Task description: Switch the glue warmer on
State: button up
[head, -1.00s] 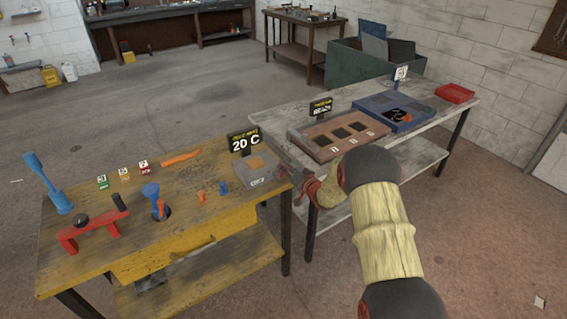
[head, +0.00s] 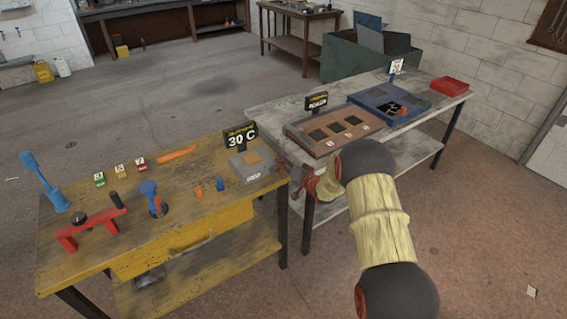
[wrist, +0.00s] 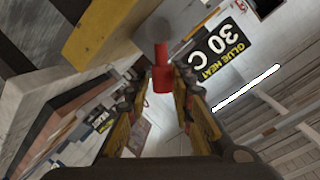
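The glue warmer (head: 254,170) is a small grey box with an orange-brown patch on top, at the right end of the yellow bench. Its black sign (head: 241,136) reads 30 C; the sign also shows upside down in the wrist view (wrist: 228,42), reading GLUE HEAT 30 C. My gripper (head: 298,176) is beside the warmer's right side, by the bench end. In the wrist view my gripper (wrist: 163,82) is open, its fingers either side of a red stubby part (wrist: 162,77) with a grey rounded end. Gaps seem to show beside it; contact is unclear.
The yellow bench (head: 185,205) also holds a red frame (head: 90,228), blue tools, small tags and an orange handle (head: 177,152). A grey bench (head: 270,118) with a brown tray (head: 300,130), blue tray and red bin (head: 450,87) stands behind my arm.

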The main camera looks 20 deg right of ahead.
jog(key=shift+s, duration=0.1)
jog(key=v, duration=1.1)
jog(key=shift+s+d, duration=0.15)
jog(key=shift+s, duration=0.2)
